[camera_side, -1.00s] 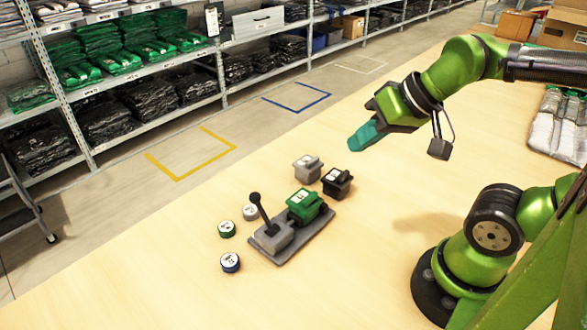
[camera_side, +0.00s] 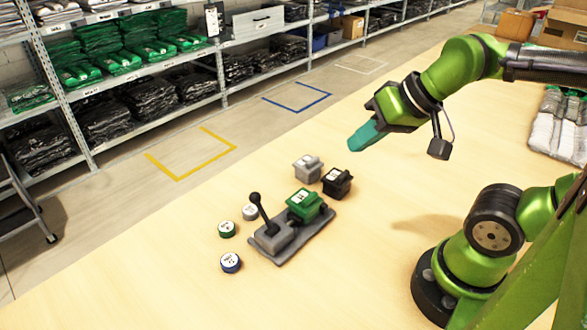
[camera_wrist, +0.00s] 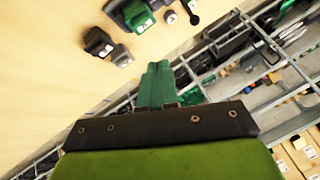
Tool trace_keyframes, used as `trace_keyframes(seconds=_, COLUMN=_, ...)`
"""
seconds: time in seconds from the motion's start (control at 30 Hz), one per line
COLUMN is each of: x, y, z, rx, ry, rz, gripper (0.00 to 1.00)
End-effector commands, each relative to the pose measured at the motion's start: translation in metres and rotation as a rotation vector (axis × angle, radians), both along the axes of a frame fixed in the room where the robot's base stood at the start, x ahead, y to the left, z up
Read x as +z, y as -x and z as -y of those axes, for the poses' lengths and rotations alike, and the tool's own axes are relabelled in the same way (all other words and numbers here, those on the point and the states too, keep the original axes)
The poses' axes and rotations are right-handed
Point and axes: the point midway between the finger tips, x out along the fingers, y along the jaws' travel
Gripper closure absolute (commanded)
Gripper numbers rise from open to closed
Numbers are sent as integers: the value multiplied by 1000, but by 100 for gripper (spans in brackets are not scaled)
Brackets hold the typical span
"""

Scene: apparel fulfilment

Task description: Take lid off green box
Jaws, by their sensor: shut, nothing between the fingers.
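In the wrist view the green box (camera_wrist: 138,16) shows at the top, partly cut off. My gripper (camera_side: 359,142) has teal fingers pressed together and empty. It is in the air above the table, up and to the right of the box, well apart from it. The shut fingers (camera_wrist: 155,72) also show in the middle of the wrist view.
A grey box (camera_side: 307,168) and a black box (camera_side: 337,182) stand just behind the green box. The table front is clear.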

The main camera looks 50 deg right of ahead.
Motion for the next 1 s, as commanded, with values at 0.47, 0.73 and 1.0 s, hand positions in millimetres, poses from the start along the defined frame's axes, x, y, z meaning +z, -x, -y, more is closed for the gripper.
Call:
trace_keyframes(seconds=0.47, x=0, y=0, z=0, rx=0, ry=0, rz=0, gripper=39)
trace_keyframes(seconds=0.73, x=0, y=0, z=0, rx=0, ry=0, rz=0, gripper=4)
trace_keyframes(seconds=1.0, x=-3, y=-1, z=-1, rx=4, ry=0, rz=-14, gripper=4)
